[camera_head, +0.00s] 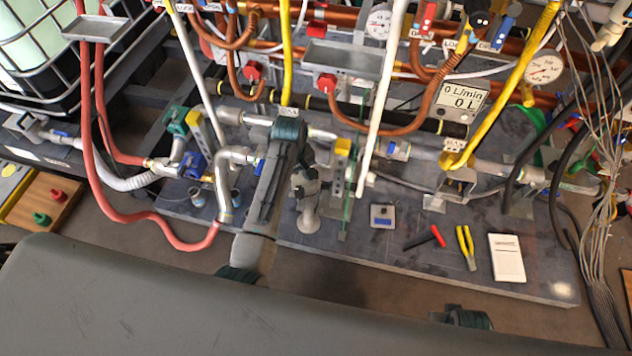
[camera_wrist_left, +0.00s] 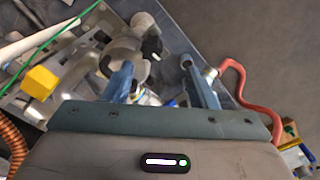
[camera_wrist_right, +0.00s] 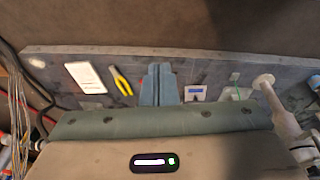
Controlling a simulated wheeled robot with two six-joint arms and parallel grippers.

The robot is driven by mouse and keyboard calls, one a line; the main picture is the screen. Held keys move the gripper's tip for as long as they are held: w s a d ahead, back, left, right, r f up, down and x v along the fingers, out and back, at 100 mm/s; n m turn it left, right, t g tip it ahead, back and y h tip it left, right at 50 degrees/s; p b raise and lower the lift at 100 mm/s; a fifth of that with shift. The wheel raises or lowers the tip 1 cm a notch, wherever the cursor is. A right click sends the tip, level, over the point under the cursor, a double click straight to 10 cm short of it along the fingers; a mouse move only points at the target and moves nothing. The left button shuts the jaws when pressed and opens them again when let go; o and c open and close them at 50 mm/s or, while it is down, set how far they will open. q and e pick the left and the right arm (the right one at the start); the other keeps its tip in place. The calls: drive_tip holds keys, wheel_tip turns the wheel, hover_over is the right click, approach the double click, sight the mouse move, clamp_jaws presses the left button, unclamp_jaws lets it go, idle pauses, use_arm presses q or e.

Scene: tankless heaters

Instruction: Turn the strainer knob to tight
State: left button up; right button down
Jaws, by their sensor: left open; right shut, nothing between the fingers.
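A pale grey strainer (camera_head: 307,215) stands upright among the pipes in the head view, just right of my left gripper (camera_head: 270,195). In the left wrist view the strainer body (camera_wrist_left: 120,52) shows with a dark knob (camera_wrist_left: 151,47) at its side. The fingers of my left gripper (camera_wrist_left: 158,66) are open and spread. The knob appears just beyond the gap, nearer the left finger; I see no contact. My right gripper (camera_wrist_right: 157,80) is shut and empty in its wrist view, pointing towards the board. The knob's marking is too small to read.
A red hose (camera_head: 185,242) with a metal elbow lies left of my left gripper. A yellow block (camera_head: 342,147) sits right of the strainer. Yellow pliers (camera_head: 465,245), a red-handled tool (camera_head: 425,238) and a white pad (camera_head: 507,257) lie on the grey board (camera_head: 370,250).

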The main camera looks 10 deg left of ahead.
sight(299, 189)
use_arm(q)
drive_tip(key=shift+w+d+r, duration=0.4)
drive_tip(key=shift+w+r, duration=0.1)
drive_tip(key=shift+r, duration=0.2)
wheel_tip(299, 189, down, 10)
drive_tip(key=shift+f+b, duration=0.1)
drive_tip(key=shift+b, duration=0.65)
use_arm(e)
drive_tip(key=w+v, duration=0.1)
drive_tip(key=v, duration=0.5)
drive_tip(key=shift+w+r, duration=0.15)
drive_tip(key=shift+w, duration=0.35)
use_arm(q)
drive_tip(key=c, duration=1)
